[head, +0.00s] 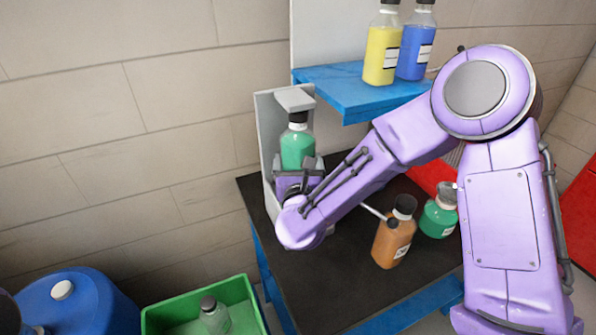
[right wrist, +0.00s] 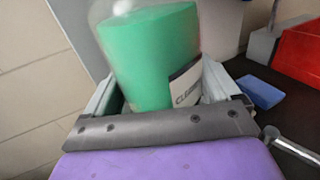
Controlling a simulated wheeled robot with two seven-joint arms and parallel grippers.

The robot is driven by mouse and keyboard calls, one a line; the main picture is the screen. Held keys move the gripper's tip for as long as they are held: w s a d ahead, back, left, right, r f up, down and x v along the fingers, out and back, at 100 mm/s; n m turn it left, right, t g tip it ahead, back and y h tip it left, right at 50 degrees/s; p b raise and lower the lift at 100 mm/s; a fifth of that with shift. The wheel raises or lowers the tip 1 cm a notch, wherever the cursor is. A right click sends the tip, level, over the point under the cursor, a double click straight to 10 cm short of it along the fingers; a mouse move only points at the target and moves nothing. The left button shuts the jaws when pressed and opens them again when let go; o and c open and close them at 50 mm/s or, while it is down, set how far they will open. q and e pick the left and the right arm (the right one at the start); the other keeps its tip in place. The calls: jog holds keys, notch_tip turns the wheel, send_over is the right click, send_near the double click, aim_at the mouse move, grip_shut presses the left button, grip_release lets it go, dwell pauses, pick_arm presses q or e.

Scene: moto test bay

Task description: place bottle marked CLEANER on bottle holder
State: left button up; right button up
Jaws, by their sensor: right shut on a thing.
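A green bottle (head: 297,149) with a dark cap stands upright in my right gripper (head: 298,166), at the grey bottle holder (head: 266,125) on the table's far left corner. The holder's top arm is just above the cap. In the right wrist view the green bottle (right wrist: 150,55) fills the space between the fingers, and its white label (right wrist: 187,84) reads "CLEAN", the rest cut off. My right gripper is shut on this bottle. The bottle's base and whether it rests on the holder are hidden by my gripper. My left gripper is not in view.
The dark table (head: 330,290) also holds an orange bottle (head: 392,240) and another green bottle (head: 438,215) at right. A blue shelf (head: 345,88) carries yellow and blue bottles. A green crate (head: 245,292) and a blue drum (head: 85,305) stand below left.

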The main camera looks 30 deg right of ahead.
notch_tip(320, 180, down, 3)
jog(key=shift+f+p, duration=0.1)
jog(key=shift+p, duration=0.4)
jog(key=shift+w, duration=0.1)
jog(key=shift+f, duration=0.1)
jog(key=shift+f+b, duration=0.15)
jog(key=shift+b, duration=0.2)
jog(key=o, duration=1.2)
jog(key=shift+r, duration=0.2)
jog(key=b+v, duration=0.1)
jog(key=v, duration=0.1)
jog(key=b+v, duration=0.1)
jog(key=v, duration=0.2)
jog(key=b+v, duration=0.1)
jog(key=v, duration=0.1)
jog(key=shift+s+a+f, duration=0.15)
jog(key=shift+s+f, duration=0.1)
jog(key=shift+f, duration=0.05)
jog(key=shift+r+v, duration=0.15)
jog(key=shift+v, duration=1.05)
jog(key=shift+r+v, duration=0.15)
jog(key=shift+v, duration=1)
